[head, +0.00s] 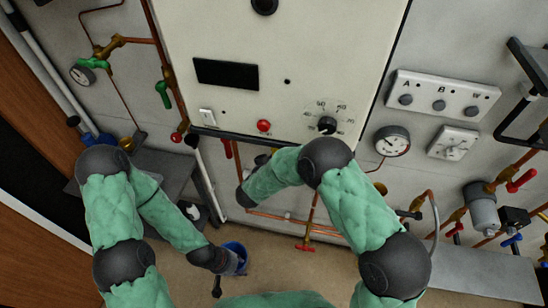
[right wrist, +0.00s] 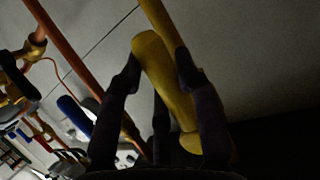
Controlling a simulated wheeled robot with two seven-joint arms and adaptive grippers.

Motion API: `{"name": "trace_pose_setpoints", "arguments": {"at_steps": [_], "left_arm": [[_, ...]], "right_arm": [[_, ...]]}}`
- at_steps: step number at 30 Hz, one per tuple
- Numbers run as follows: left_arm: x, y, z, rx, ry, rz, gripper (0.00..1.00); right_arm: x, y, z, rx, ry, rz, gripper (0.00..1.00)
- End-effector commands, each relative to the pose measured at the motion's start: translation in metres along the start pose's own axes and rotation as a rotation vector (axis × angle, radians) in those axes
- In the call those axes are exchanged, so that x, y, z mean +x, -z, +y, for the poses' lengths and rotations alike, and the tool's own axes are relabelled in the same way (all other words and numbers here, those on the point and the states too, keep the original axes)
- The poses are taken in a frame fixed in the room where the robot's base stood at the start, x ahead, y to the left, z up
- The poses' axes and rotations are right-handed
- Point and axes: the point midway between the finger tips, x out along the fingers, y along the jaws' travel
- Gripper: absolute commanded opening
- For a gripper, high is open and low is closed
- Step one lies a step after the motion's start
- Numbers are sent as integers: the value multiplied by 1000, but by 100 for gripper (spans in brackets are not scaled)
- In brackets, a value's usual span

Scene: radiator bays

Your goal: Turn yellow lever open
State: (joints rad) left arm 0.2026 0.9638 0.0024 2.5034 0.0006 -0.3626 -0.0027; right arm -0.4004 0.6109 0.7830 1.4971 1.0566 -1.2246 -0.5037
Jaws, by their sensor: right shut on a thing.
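The yellow lever (right wrist: 165,80) is a long rounded handle in the right wrist view, slanting from upper left to lower right. My right gripper (right wrist: 157,72) has one dark finger on each side of it and is shut on it. In the head view I cannot make out the lever, and my right gripper is hidden behind its own arm. My left gripper (head: 228,262) is low in the head view, pointing down near the floor, away from the lever. Its fingers are too small and dark to tell open from shut.
A white cabinet (head: 330,60) with a dial and red button stands in the middle. Copper pipes with green valves (head: 98,63) are at left, and red-handled valves (head: 521,181) at right. Another pipe (right wrist: 75,60) runs near the lever.

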Motion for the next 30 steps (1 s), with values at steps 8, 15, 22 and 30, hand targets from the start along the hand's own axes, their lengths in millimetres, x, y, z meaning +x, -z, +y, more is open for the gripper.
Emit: {"name": "trace_pose_setpoints", "arguments": {"at_steps": [8,15,22,30], "left_arm": [[-2,0,1,0,0,0,40],[-2,0,1,0,0,0,40],[-2,0,1,0,0,0,40],[-2,0,1,0,0,0,40]], "right_arm": [[1,0,4,-42,-18,7,0],[1,0,4,-46,-19,9,0],[1,0,4,-45,-19,9,59],[1,0,3,-43,-18,9,59]]}}
